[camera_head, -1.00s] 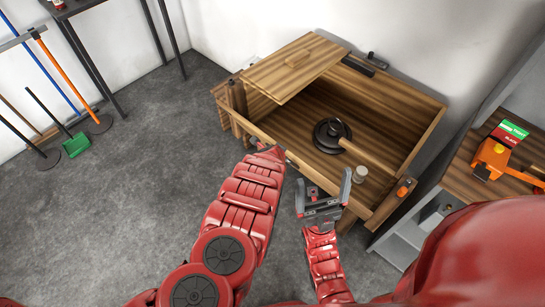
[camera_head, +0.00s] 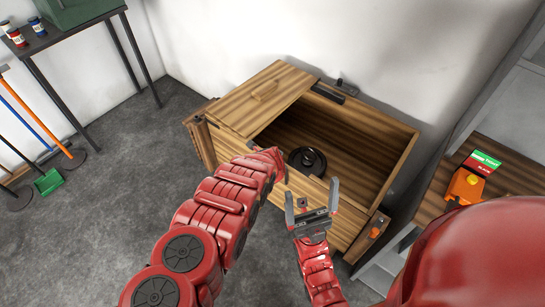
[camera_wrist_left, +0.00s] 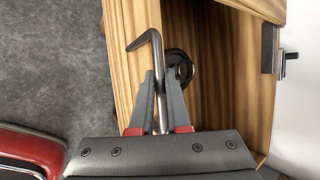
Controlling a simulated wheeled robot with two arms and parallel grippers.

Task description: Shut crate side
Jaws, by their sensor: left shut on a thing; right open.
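The wooden crate (camera_head: 400,160) stands against the wall, its top partly open. Its front side (camera_head: 345,212) stands up and hides much of the inside. A round black object (camera_head: 307,160) lies inside; it also shows in the wrist view (camera_wrist_left: 178,62). My left gripper (camera_head: 272,158) is at the front side's upper edge, partly hidden by its arm. In the wrist view it (camera_wrist_left: 160,95) is shut on a dark bent metal bar (camera_wrist_left: 154,50). My right gripper (camera_head: 311,195) is open and empty, just before the front side; contact cannot be told.
An orange tool (camera_head: 465,186) and a green-red box (camera_head: 483,161) sit on the bench at right. A dark table (camera_head: 75,38) stands at back left.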

